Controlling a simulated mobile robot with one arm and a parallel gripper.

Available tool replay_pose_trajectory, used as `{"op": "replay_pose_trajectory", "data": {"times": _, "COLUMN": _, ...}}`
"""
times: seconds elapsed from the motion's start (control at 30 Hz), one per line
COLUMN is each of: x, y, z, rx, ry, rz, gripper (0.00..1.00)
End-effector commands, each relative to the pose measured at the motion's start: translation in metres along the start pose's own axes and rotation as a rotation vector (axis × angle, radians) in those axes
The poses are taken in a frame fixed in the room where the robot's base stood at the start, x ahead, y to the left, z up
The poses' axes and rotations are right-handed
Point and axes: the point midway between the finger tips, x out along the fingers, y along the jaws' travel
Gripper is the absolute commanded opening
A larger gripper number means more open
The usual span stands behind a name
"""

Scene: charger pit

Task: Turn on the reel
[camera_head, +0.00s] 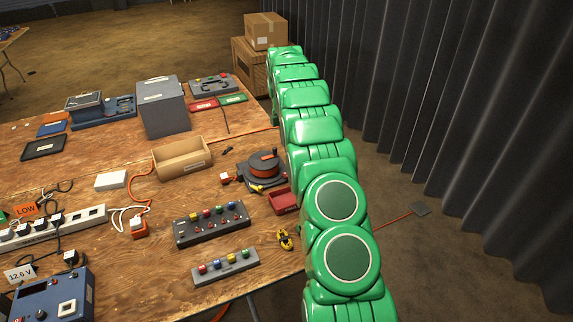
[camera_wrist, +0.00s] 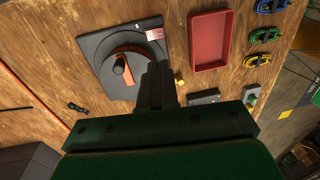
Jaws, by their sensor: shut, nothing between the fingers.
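In the head view the reel (camera_head: 262,166) sits on the wooden table. It has a black base and a round drum wound with orange cable. In the wrist view a dark square unit (camera_wrist: 95,48) carries a round dark part, an orange-red lever (camera_wrist: 123,69) and a red label; it lies beside a red tray and looks like the reel, but I cannot be sure. My gripper (camera_wrist: 158,72) is shut and empty, its fingertips over the near right part of this unit. I cannot tell whether they touch it. My gripper does not show in the head view.
A red tray (camera_wrist: 210,42) lies right of the dark unit, with several coloured clips (camera_wrist: 264,35) further right. In the head view an open cardboard box (camera_head: 182,160), a button panel (camera_head: 211,225) and a grey box (camera_head: 162,106) stand on the table. A dark curtain hangs at right.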

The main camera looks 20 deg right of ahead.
Motion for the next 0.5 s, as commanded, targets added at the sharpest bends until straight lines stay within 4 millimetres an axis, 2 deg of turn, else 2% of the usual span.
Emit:
{"op": "replay_pose_trajectory", "data": {"times": 0.37, "x": 0.0001, "y": -0.0029, "z": -0.0006, "rx": -0.001, "ry": 0.0, "rz": -0.001, "gripper": 0.0}}
{"op": "replay_pose_trajectory", "data": {"times": 0.5, "x": 0.0059, "y": -0.003, "z": -0.0007, "rx": -0.001, "ry": 0.0, "rz": -0.002, "gripper": 0.0}}
